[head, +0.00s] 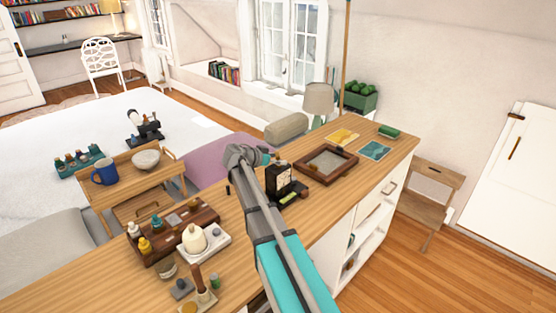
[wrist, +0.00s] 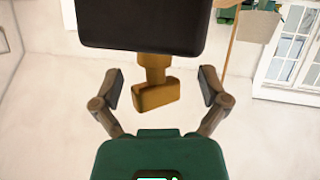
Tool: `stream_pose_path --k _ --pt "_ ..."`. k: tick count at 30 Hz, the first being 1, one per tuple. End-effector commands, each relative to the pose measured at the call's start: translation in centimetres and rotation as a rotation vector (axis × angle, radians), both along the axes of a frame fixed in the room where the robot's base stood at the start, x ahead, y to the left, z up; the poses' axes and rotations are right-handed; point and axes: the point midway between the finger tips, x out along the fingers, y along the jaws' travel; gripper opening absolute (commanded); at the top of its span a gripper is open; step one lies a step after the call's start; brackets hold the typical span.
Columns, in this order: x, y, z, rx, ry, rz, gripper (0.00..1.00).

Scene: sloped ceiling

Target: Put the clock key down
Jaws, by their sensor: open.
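A brass-coloured piece (wrist: 155,94), which looks like the clock key, shows in the wrist view between the two fingers of my gripper (wrist: 163,90). The fingers are open, with a gap on each side of it. Its stem meets the edge of a large dark block (wrist: 140,22); I cannot tell whether it is fixed there or only passes behind. In the head view a small dark clock (head: 281,178) with a pale face stands on the long wooden counter (head: 345,172). My gripper (head: 264,156) is close beside the clock there, and its fingers are too small to make out.
A framed tray (head: 326,162) lies right of the clock, with yellow and teal cards behind it. A lamp (head: 318,100) and a plant box (head: 360,98) stand behind the counter.

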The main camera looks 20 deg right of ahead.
Motion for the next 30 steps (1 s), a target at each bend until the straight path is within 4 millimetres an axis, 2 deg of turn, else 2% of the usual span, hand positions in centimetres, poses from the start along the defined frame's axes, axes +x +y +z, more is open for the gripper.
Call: stream_pose_path --k 13,20,30 --pt "0.0 0.0 -0.6 0.0 0.0 0.0 0.95" --pt "-0.3 2.6 0.9 0.001 0.002 0.002 0.95" --pt "-1.0 8.0 3.0 0.001 0.001 0.0 0.95"
